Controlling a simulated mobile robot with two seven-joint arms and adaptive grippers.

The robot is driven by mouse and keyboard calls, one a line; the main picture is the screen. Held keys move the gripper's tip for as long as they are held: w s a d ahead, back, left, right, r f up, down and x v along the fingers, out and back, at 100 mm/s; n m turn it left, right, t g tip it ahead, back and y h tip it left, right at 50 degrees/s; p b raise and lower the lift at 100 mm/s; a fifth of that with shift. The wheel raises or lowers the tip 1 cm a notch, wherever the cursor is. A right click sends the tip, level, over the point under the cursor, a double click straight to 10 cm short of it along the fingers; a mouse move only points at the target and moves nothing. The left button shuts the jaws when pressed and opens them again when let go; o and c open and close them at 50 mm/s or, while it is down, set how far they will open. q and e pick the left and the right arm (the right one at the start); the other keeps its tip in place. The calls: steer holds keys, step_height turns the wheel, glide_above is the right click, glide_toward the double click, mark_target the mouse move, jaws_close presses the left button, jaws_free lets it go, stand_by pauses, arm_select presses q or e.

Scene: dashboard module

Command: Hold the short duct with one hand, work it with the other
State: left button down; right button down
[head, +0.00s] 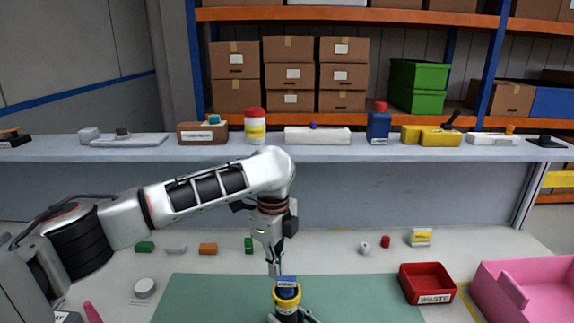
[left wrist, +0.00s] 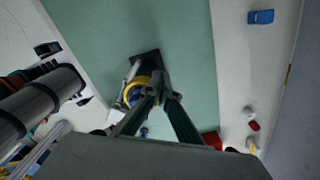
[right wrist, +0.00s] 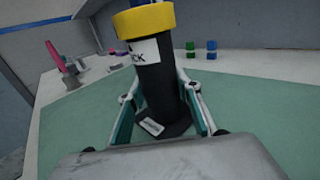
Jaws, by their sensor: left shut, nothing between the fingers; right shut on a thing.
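The short duct appears to be the dark upright cylinder with a yellow collar (head: 287,298) at the front edge of the green mat (head: 200,300). A blue labelled part (head: 288,282) shows at its top in the head view. In the right wrist view the duct (right wrist: 160,75) stands on a dark flat base, with a white label partly hidden. My right gripper (right wrist: 163,108) is shut on the duct's body, one finger on each side. My left gripper (head: 274,272) is shut and empty, pointing down at the duct's top; contact cannot be told. In the left wrist view its fingertips (left wrist: 161,88) are beside the yellow collar (left wrist: 135,90).
A red waste bin (head: 427,284) and a pink bin (head: 525,290) stand at the right. Small green, grey and orange blocks (head: 208,248) lie behind the mat. A raised shelf (head: 100,152) with several items runs along the back. The mat around the duct is clear.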

arm_select(q)
steer(key=shift+a+r, duration=0.1)
steer(key=shift+r, duration=2.6)
steer(key=s+a+n, duration=0.2)
steer(key=s+n, duration=0.3)
steer(key=n, duration=0.1)
step_height(320, 180, down, 6)
steer(key=shift+d, duration=0.15)
steer(key=shift+w+d, duration=0.1)
steer(key=shift+d, duration=0.15)
